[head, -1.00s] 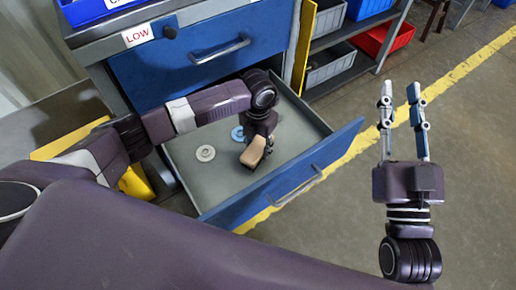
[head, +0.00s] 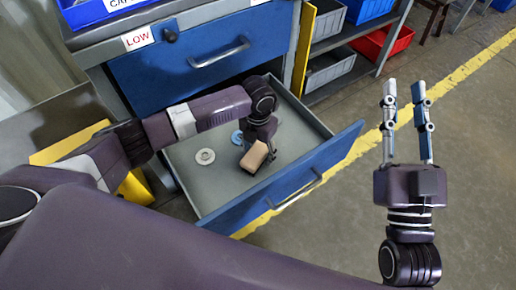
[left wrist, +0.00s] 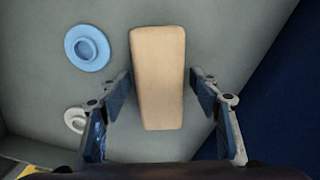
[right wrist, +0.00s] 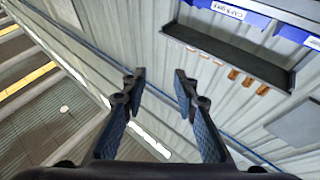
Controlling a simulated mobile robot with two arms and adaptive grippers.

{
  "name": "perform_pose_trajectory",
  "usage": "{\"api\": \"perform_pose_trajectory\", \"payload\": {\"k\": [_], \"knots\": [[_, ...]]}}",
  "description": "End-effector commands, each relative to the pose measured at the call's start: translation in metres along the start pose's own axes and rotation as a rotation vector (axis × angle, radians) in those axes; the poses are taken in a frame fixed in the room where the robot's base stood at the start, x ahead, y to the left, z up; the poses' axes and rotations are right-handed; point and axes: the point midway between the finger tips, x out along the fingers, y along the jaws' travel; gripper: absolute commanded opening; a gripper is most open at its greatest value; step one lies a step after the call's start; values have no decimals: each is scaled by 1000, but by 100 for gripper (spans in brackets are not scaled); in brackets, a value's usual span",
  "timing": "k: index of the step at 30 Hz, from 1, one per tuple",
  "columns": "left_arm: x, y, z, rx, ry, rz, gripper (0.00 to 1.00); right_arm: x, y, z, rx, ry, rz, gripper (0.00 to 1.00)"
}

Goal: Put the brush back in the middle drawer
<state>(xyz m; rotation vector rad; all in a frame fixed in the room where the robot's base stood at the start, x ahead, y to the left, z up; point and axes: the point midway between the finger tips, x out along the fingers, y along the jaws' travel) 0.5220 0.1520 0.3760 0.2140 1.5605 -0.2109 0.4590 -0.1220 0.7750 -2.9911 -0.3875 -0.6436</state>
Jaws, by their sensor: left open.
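The brush shows as a tan wooden block (head: 254,157) in the open drawer (head: 212,183); its bristles are hidden. In the left wrist view the brush (left wrist: 158,78) lies between the two fingers of my left gripper (left wrist: 160,92), with a gap on each side. My left gripper (head: 258,148) is open, low inside the drawer, around the brush without gripping it. My right gripper (head: 407,100) is open and empty, raised over the floor to the right of the drawer. In the right wrist view its fingers (right wrist: 157,88) are apart with nothing between them.
A white ring-shaped disc (head: 205,156) and a blue disc (head: 238,137) lie in the drawer. A closed blue drawer (head: 205,62) with a handle is above it. A shelf with a red bin (head: 388,42) and grey bins stands behind. The floor on the right is clear.

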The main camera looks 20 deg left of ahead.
Motion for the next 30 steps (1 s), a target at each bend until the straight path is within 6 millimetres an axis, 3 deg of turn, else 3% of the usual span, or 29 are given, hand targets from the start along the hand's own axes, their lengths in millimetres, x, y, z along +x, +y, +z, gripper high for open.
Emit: {"api": "perform_pose_trajectory", "payload": {"k": [4, 14, 24, 30], "knots": [[-8, 0, 0, 0, -1, 0, 57, 0, 1, 7, -1, -41, 2, 27], [-44, 1, 1, -1, -2, 0, 57, -15, 9, 68, -10, -337, 18, 27], [-85, 0, 1, -1, -2, -1, 57, -58, 19, 130, -16, -674, 39, 27], [-107, 1, 1, -1, -2, 0, 57, -91, 24, 155, -16, -852, 50, 27]]}}
